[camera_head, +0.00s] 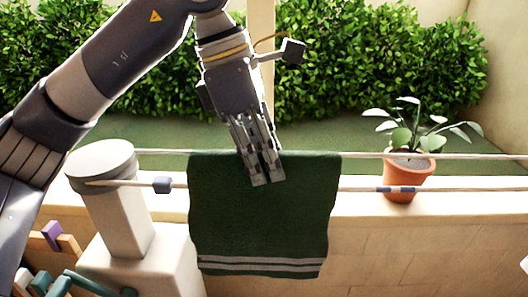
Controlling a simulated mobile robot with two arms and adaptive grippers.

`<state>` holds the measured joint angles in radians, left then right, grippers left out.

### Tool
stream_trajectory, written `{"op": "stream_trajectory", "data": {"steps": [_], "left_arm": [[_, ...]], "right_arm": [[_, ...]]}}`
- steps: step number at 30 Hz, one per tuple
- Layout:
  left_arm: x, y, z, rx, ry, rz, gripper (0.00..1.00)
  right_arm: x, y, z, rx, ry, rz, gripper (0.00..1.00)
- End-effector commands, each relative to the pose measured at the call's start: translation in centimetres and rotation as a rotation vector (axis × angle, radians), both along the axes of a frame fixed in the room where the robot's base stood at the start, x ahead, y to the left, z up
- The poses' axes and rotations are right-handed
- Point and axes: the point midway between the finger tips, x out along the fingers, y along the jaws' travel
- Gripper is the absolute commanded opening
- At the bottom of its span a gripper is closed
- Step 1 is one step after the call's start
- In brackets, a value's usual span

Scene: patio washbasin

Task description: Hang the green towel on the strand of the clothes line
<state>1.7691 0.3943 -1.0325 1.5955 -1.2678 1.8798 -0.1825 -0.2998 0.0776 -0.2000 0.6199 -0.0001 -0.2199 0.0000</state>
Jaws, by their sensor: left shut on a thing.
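The dark green towel (262,222), with pale stripes near its lower edge, hangs spread out and roughly flat at the middle of the head view. Its top edge is level with the far strand (440,156) of the clothes line, and its body covers part of the near strand (350,189). I cannot tell whether it is draped over a strand or only in front of it. My left gripper (260,182) points down at the towel's upper middle, its fingers shut on the cloth. The towel's back side is hidden. My right gripper is not in view.
A round-topped pale post (125,215) stands left of the towel. A blue-grey peg (162,185) sits on the near strand. A potted plant (404,180) stands on the right. Colourful pegs (62,285) lie at lower left. A low wall (430,245) runs below.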

Motion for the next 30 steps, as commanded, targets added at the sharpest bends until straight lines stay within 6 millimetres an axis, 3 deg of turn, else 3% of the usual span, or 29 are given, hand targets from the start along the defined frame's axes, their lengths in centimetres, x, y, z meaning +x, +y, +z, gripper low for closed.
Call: {"op": "stream_trajectory", "data": {"steps": [3,12,28,29,30], "left_arm": [[0.0,0.0,-2.0,0.000,0.000,0.001,0.00],[0.0,0.0,-4.9,0.000,-0.001,0.001,0.00],[0.0,0.0,-5.8,-0.001,-0.001,0.001,0.00],[0.0,0.0,-5.8,-0.001,-0.001,0.001,0.22],[0.0,0.0,-5.8,-0.001,-0.001,0.001,0.31]], "right_arm": [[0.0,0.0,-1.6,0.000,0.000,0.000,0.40],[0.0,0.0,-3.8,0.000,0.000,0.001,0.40],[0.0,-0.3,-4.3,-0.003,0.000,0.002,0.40],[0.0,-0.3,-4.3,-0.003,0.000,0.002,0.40],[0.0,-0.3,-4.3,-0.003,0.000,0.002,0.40]]}}
